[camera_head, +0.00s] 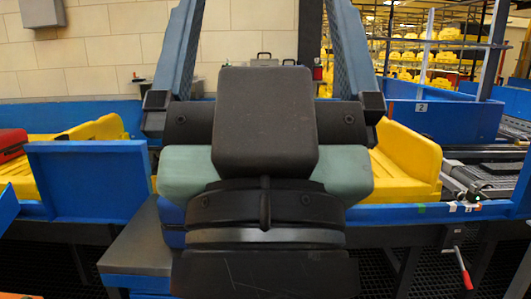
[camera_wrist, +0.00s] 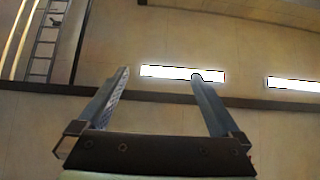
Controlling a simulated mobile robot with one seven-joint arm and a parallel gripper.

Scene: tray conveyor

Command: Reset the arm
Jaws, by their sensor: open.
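My gripper (camera_head: 263,30) fills the middle of the head view, close to the camera, with its two blue-grey fingers pointing up. The fingertips run out of the top of that view. In the wrist view my gripper (camera_wrist: 160,74) shows both fingers spread apart with nothing between them. Behind them are the ceiling and bright strip lights (camera_wrist: 182,73), so the wrist camera faces upward. My arm hides the centre of the conveyor area in the head view.
Yellow trays (camera_head: 407,158) lie behind my arm on both sides. A red object (camera_head: 12,143) sits at the far left. A blue panel (camera_head: 90,181) stands at left, and a conveyor track (camera_head: 490,172) runs at right. A red-handled lever (camera_head: 463,268) is at lower right.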

